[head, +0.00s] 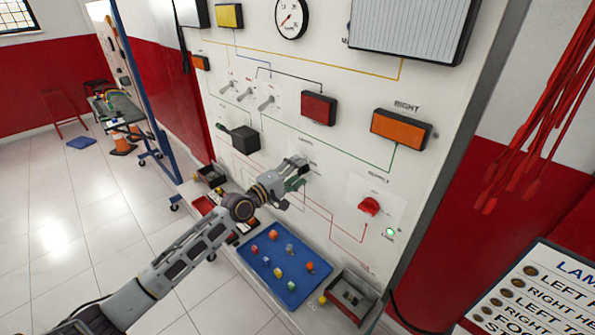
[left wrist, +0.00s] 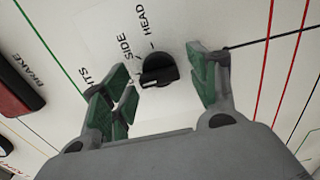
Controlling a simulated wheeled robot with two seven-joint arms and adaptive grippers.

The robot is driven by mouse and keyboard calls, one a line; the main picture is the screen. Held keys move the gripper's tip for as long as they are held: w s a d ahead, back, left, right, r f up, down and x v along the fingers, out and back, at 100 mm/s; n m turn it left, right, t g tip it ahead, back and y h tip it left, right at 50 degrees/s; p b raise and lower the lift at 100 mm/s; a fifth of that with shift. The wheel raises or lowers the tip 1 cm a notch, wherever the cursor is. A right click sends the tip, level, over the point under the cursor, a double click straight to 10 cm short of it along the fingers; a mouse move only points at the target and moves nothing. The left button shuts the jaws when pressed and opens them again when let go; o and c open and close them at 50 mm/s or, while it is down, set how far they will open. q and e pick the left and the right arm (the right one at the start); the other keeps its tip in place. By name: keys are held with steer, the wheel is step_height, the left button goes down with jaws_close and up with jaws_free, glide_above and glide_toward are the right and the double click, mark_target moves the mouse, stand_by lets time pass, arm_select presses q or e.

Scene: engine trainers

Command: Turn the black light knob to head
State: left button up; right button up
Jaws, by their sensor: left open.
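The black light knob (left wrist: 158,70) is on the white panel in the left wrist view, with the labels SIDE and HEAD printed beside it. It has a raised grip bar; I cannot tell for sure which label it points at. My left gripper (left wrist: 164,86) is open, its green-padded fingers on either side of the knob with visible space around it. In the head view the left gripper (head: 296,178) is close to the panel and hides the knob. My right gripper is not in view.
A red knob (head: 370,206) and a lit green lamp (head: 390,232) are right of the gripper. Orange RIGHT lamp (head: 400,129), red lamp (head: 318,108) and several toggle switches are above. Below, a blue tray (head: 243,252) of small coloured parts sits on a ledge.

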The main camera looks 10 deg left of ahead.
arm_select(q)
steer(key=shift+w+d, duration=0.15)
steer(key=shift+w, duration=0.05)
steer(key=c, duration=1)
